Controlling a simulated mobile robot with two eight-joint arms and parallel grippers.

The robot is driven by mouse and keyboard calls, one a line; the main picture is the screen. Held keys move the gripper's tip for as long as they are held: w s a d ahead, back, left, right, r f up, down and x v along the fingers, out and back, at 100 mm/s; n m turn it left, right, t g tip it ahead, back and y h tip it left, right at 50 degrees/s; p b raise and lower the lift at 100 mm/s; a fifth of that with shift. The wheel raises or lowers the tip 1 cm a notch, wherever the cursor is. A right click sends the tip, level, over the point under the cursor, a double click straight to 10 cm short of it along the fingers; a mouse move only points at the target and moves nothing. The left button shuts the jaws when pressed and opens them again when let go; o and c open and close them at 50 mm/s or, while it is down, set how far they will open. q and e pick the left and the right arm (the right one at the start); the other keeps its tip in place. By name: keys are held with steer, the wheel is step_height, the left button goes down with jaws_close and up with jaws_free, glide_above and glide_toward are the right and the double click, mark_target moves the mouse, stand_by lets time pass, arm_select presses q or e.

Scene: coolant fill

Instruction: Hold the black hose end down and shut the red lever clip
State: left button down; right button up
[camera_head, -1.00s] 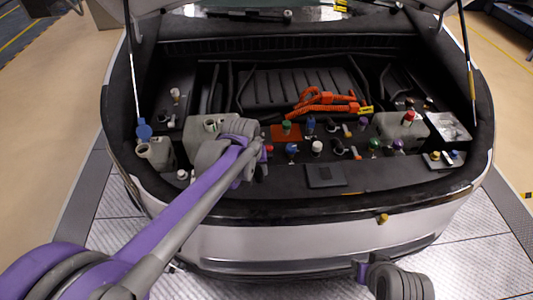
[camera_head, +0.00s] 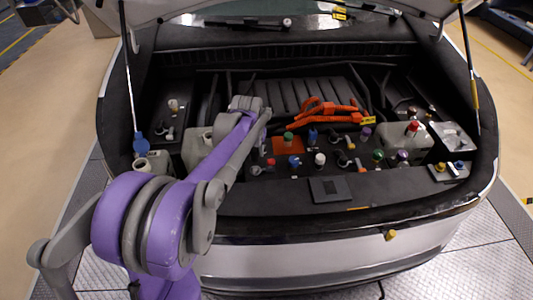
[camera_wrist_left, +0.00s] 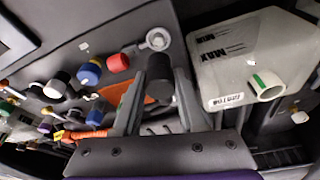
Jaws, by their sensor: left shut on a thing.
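My left gripper (camera_head: 264,139) reaches over the engine bay from the left. In the left wrist view its two grey fingers (camera_wrist_left: 160,98) are shut on a black hose end (camera_wrist_left: 160,78), a short dark cylinder between the tips. A round metal ring fitting (camera_wrist_left: 158,40) lies just beyond it. A red cap-like part (camera_wrist_left: 118,62) stands beside the fingers; it also shows in the head view (camera_head: 271,162). I cannot tell whether it belongs to the red lever clip, and I make out no other lever clearly. My right gripper is not in view.
A whitish tank (camera_wrist_left: 240,60) with a green-banded neck (camera_wrist_left: 265,86) stands close beside the gripper. A blue cap (camera_head: 294,161) and a white cap (camera_head: 320,158) stand near the red one. Orange cables (camera_head: 325,110) lie behind. A flat black plate (camera_head: 330,190) is in front.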

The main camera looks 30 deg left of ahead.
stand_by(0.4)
arm_select(q)
steer(key=shift+f+b, duration=1.25)
steer(key=shift+f, duration=0.75)
